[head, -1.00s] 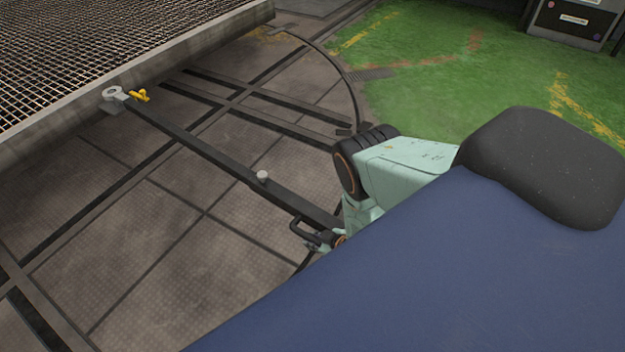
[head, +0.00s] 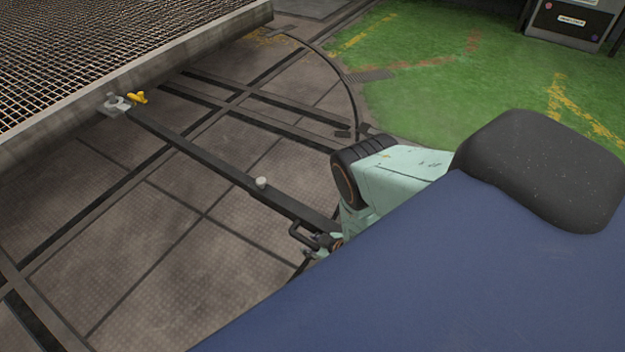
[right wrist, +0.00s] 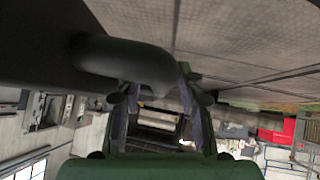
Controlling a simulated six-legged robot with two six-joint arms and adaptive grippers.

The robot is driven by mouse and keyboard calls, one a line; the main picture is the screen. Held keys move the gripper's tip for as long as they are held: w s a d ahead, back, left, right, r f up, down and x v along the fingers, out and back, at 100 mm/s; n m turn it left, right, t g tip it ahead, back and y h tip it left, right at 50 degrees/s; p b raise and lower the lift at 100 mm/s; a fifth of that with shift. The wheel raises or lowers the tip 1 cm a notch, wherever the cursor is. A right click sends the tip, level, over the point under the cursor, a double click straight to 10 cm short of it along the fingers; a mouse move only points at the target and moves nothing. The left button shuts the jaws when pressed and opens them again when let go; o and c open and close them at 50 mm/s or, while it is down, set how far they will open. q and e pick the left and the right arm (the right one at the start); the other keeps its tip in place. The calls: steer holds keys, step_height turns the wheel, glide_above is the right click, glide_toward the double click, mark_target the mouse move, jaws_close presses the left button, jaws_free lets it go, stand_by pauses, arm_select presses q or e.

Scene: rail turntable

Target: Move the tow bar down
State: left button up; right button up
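The tow bar (head: 205,153) is a long dark bar running diagonally across the floor in the head view. A grey ring end (head: 116,104) sits low at its far end, beside the mesh-topped platform, apparently around a small post. A dark loop handle (head: 302,236) is at its near end. My right gripper (head: 318,247) is at this handle, partly hidden by my arm. In the right wrist view, the fingers of the gripper (right wrist: 152,98) stand apart, with the handle (right wrist: 125,60) across their tips; firm contact cannot be told. My left gripper is out of view.
The mesh-topped platform (head: 205,42) has a yellow lever (head: 138,97) at its edge near the ring. Dark rails (head: 75,220) cross the metal floor. Green floor (head: 430,70) and a dark cabinet (head: 570,22) lie at the upper right.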

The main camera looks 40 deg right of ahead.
steer(key=shift+o, duration=0.3)
steer(key=v, duration=1.2)
steer(key=shift+s+a, duration=0.1)
stand_by(0.5)
